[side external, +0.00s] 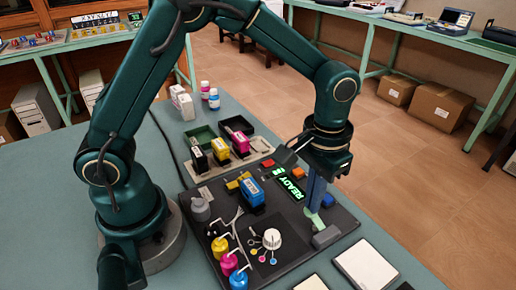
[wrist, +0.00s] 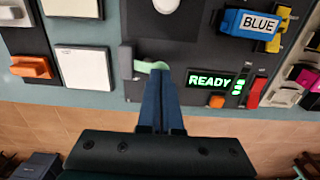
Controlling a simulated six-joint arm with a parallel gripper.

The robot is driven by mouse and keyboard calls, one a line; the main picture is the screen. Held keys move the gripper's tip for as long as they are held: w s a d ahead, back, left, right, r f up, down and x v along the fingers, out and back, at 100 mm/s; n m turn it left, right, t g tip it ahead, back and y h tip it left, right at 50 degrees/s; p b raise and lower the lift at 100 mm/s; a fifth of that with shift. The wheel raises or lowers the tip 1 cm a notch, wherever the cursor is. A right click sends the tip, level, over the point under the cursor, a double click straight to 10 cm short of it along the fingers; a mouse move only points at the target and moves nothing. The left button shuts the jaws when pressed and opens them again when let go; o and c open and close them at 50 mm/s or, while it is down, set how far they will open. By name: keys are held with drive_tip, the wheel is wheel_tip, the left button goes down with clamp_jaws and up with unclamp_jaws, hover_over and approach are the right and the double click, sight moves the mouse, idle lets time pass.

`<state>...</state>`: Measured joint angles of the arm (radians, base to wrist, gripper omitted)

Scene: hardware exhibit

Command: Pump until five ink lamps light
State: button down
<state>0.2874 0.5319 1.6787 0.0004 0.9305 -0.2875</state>
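A dark board (side external: 190,183) carries the ink parts. Its display (side external: 291,188) reads READY in green; in the wrist view (wrist: 209,80) a short column of small green marks glows beside the word. My gripper (side external: 313,207) points down at the board's right side. In the wrist view its dark blue fingers (wrist: 158,78) lie together with no clear gap. Their tips meet or overlap a pale green piece (wrist: 150,67) next to a grey block (wrist: 126,62); contact is unclear. A blue cartridge (side external: 251,193) labelled BLUE sits on the board.
Yellow (side external: 220,247), magenta (side external: 229,264) and blue (side external: 239,279) ink bottles stand along the board's front left, near a white knob (side external: 272,239). Black, yellow and magenta cartridges stand behind in a rack (side external: 201,170). An orange button (wrist: 217,101) lies beside the display.

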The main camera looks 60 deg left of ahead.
drive_tip(key=shift+f, duration=1)
drive_tip(key=shift+r, duration=1.75)
drive_tip(key=shift+f, duration=0.35)
drive_tip(key=shift+f, duration=1.35)
drive_tip(key=shift+r, duration=1.7)
drive_tip(key=shift+r, duration=0.1)
